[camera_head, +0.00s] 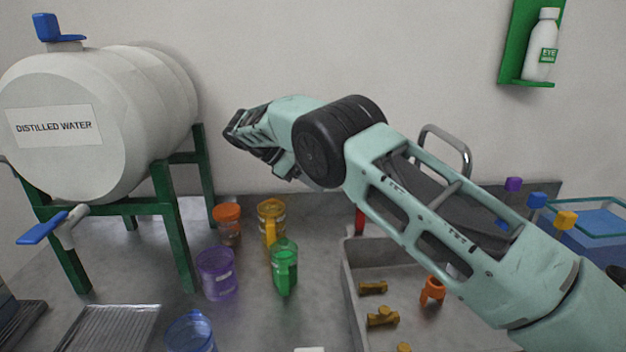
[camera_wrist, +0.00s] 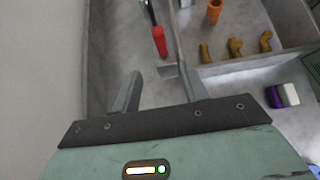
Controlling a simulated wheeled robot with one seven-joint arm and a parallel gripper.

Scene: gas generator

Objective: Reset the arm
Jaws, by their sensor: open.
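My arm reaches from the lower right across the head view, raised above the bench. My gripper (camera_wrist: 157,85) shows in the wrist view with its two fingers apart and nothing between them. In the head view the arm's far end points left, toward the water barrel, and the fingertips are hard to make out there. Below the gripper in the wrist view, a red-handled tool (camera_wrist: 159,41) and a grey tray (camera_wrist: 285,70) with brass fittings (camera_wrist: 235,46) and an orange part (camera_wrist: 214,11) lie apart from the fingers.
A white distilled water barrel (camera_head: 62,160) on a green stand (camera_head: 170,215) is at the left. Purple (camera_head: 217,272), green (camera_head: 285,268), yellow (camera_head: 271,222), orange (camera_head: 227,222) and blue (camera_head: 191,332) vessels stand on the bench. An eyewash bottle (camera_head: 542,48) hangs upper right.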

